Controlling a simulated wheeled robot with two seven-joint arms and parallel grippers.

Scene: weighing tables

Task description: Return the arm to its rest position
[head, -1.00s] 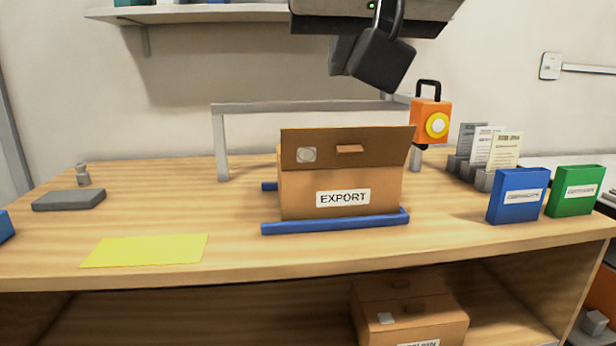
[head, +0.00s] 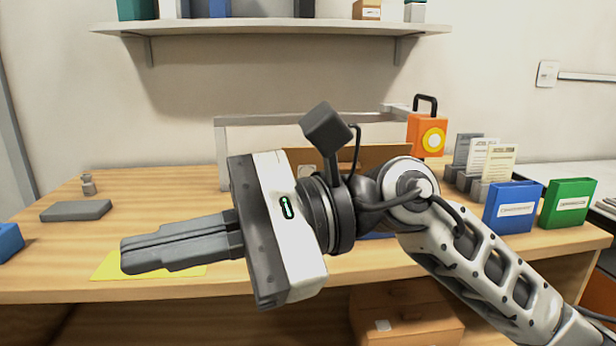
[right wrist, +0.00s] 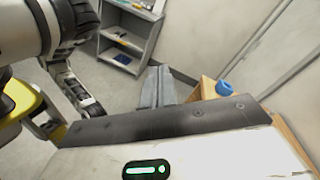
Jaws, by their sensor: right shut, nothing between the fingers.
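My right gripper (head: 128,256) reaches across the head view from the right, its fingers pointing left. The fingers are shut with nothing between them, over the yellow sheet (head: 105,268) at the front left of the table. My right arm (head: 480,262) covers most of the cardboard box (head: 370,155) on the table; only parts of the box's brown lid show above it. In the right wrist view the shut grey fingers (right wrist: 155,88) show past the gripper body.
A grey slab (head: 76,211) lies at the left on the wooden table (head: 60,240). An orange device (head: 427,135), a blue binder (head: 512,207) and a green binder (head: 568,203) stand at the right. A shelf (head: 270,27) hangs above. Another box (head: 405,320) sits below the tabletop.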

